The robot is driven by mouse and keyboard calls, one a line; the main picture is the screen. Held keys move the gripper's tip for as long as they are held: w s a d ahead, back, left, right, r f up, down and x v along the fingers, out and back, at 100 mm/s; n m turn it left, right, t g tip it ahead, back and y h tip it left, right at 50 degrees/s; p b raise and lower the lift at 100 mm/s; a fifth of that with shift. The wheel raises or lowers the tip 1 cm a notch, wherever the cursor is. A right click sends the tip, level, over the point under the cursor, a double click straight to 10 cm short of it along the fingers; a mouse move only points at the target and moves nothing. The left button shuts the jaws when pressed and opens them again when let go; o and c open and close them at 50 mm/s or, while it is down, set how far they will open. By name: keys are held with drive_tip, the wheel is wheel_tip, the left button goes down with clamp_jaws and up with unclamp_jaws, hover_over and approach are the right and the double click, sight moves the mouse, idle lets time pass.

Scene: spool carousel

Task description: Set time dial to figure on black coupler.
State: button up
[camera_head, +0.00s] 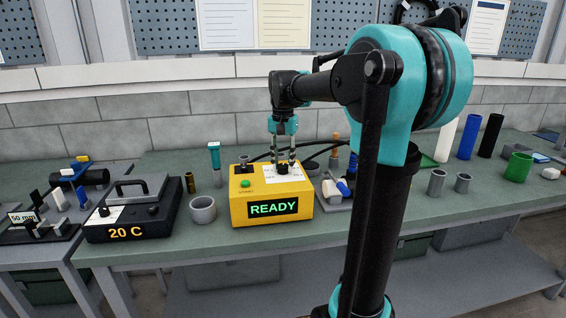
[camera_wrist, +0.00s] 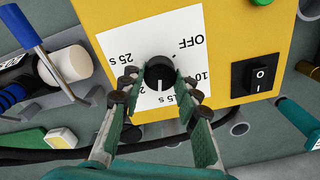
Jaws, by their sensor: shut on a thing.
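The yellow box (camera_head: 240,209) stands on the bench with a green READY display (camera_head: 273,209). Its black time dial (camera_wrist: 160,76) sits on a white scale plate (camera_wrist: 118,48), seen upside down in the wrist view. OFF and 25 s are readable; the marks nearest me are partly hidden by the fingers. The dial's white pointer line points down in that picture, towards the hidden marks. My gripper (camera_wrist: 157,92) is shut on the dial, a finger on each side; it shows from above in the head view (camera_head: 283,163). A black part with a white end (camera_wrist: 66,66) lies at left; any figure on it is unreadable.
A black rocker switch (camera_wrist: 257,77) and a green button (camera_head: 245,183) are on the box. A grey cup (camera_head: 203,209) and a black unit reading 20 C (camera_head: 133,232) stand to its left. Dark cable (camera_wrist: 60,154) runs by the box. Several cylinders stand at the right.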

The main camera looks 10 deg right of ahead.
sight(283, 166)
drive_tip(key=m, duration=0.4)
drive_tip(key=shift+m, duration=2.3)
drive_tip(key=o, duration=1.2)
drive_tip(key=shift+c, duration=0.2)
drive_tip(key=shift+r, duration=0.1)
wheel_tip(283, 166, up, 12)
